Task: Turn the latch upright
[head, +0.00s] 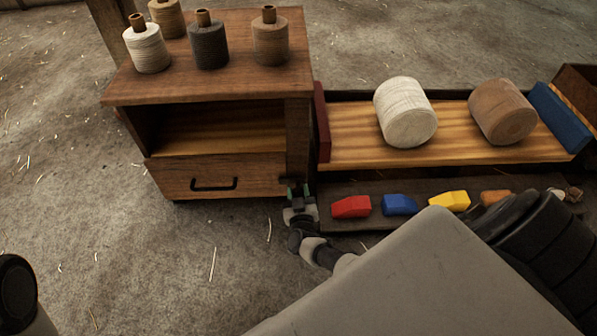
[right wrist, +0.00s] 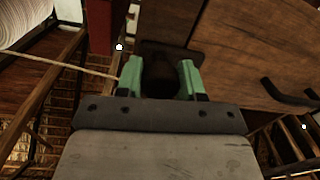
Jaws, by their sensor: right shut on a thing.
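My right gripper (head: 297,192) is at the lower right corner of the wooden cabinet (head: 228,170), beside the drawer front. In the right wrist view, its two green fingers (right wrist: 161,80) are closed around a dark piece, the latch (right wrist: 168,52), against the wood. Much of the latch is hidden between the fingers. I cannot tell its exact angle. In the head view the gripper covers it. The drawer (head: 215,173) is shut and has a black handle (head: 214,185). My left gripper is out of view.
Several spools, such as a white one (head: 147,48), stand on the cabinet top. A wooden tray (head: 345,150) with two large rolls lies to the right. Below it, red (head: 351,206), blue (head: 399,205) and yellow (head: 449,201) blocks sit on a dark board. Floor at left is clear.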

